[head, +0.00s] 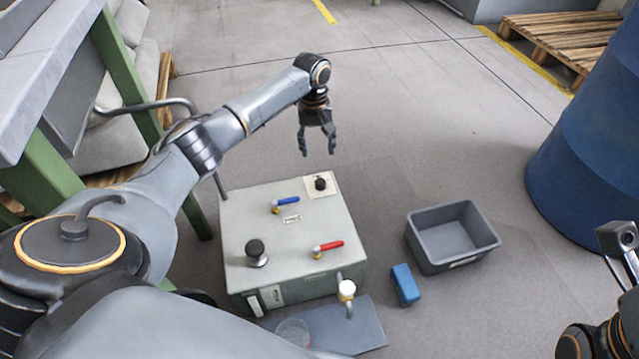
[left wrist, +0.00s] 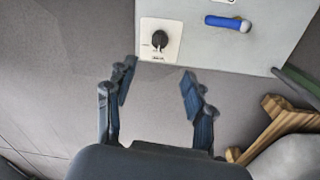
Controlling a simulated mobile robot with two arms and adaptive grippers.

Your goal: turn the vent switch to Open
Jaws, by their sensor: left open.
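A small black rotary switch (head: 320,184) sits on a white plate at the far right corner of the grey box (head: 240,215). In the left wrist view the switch (left wrist: 160,40) shows near the top, with small markings too blurred to read, so I cannot tell its setting. I take it for the vent switch. My left gripper (head: 317,150) hangs fingers-down above and beyond that corner, apart from the switch. Its fingers (left wrist: 157,82) are spread and empty. Of my right arm only a part shows at the right edge; its fingers are out of sight.
The box top also carries a blue-handled valve (head: 287,202), a red-handled valve (head: 328,246) and a larger black knob (head: 256,251). A white-capped tap (head: 346,290) is at its front. A blue block (head: 405,284) and grey bin (head: 425,255) stand right of it.

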